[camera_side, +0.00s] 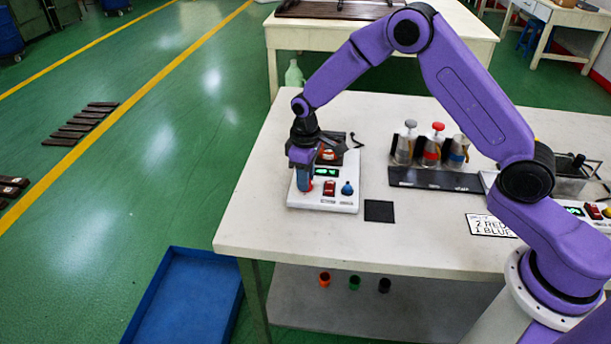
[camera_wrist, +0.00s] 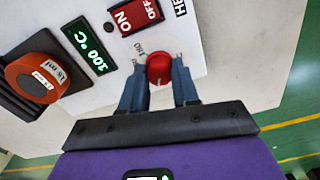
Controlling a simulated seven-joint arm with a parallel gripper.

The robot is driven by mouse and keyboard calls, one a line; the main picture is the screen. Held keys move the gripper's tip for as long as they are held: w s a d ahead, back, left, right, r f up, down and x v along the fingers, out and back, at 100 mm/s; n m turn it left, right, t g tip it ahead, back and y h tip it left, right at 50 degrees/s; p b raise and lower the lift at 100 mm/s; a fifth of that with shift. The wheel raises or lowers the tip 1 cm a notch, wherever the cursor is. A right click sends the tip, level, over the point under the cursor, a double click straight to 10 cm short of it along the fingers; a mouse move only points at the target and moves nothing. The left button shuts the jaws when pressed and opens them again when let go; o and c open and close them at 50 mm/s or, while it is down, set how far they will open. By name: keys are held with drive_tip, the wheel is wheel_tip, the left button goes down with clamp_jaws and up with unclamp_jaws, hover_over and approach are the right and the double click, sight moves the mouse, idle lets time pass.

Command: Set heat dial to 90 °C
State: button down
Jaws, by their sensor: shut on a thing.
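A white heater unit (camera_side: 325,203) with green displays and a red switch stands at the left of the table. In the wrist view, the red heat dial (camera_wrist: 160,69) sits between the two blue-grey fingers of my gripper (camera_wrist: 160,75), which is shut on it. The red ON/OFF switch (camera_wrist: 135,15) is just above. In the side view my gripper (camera_side: 304,184) points down at the unit's left front and hides the dial. A blue knob (camera_side: 347,188) is to its right.
An orange cup (camera_wrist: 24,69) marked 15 ml rests on the unit's dark plate. A black pad (camera_side: 379,211) lies right of the unit. A rack (camera_side: 430,180) of three dispensers stands behind it. A printed card (camera_side: 490,226) lies at the right.

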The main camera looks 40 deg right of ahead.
idle(0.4)
drive_tip(key=c, duration=0.8)
unclamp_jaws()
wheel_tip(320, 180, up, 18)
drive_tip(key=shift+f, duration=0.25)
